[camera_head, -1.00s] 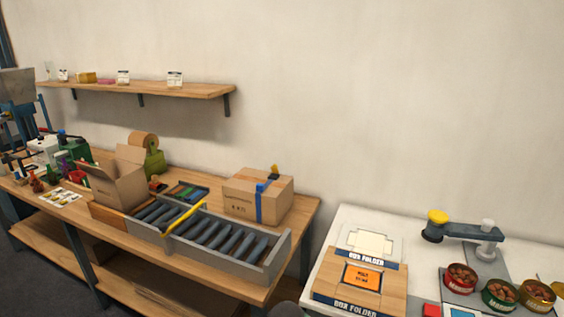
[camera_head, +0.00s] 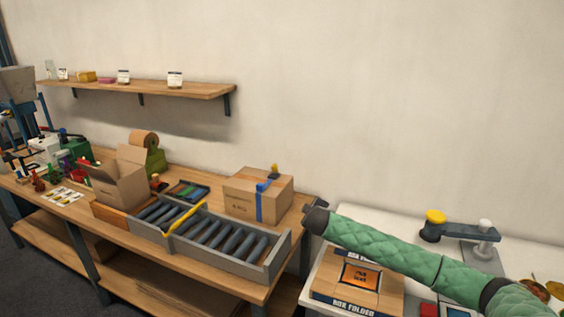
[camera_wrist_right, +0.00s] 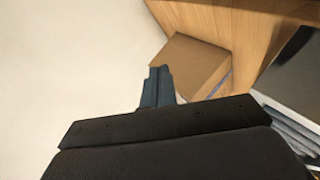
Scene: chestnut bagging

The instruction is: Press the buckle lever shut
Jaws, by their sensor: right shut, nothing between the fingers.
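A closed cardboard box (camera_head: 243,196) stands on the wooden bench with a blue strap (camera_head: 259,207) down its front. A blue buckle (camera_head: 264,187) sits at the box's top front edge, and a small yellow and dark piece (camera_head: 274,170) stands up behind it; the lever's position is too small to tell. My right gripper (camera_head: 306,209) is just right of the box, apart from it. In the right wrist view its narrow fingers (camera_wrist_right: 158,88) are shut and empty, with the box (camera_wrist_right: 187,66) beyond them. My left gripper is out of view.
A grey roller conveyor (camera_head: 282,255) runs in front of the box, with a yellow bar (camera_head: 188,217) across it. An open carton (camera_head: 118,179) stands further left. The wall behind is bare below the shelf (camera_head: 170,90). A white table (camera_head: 350,216) is at the right.

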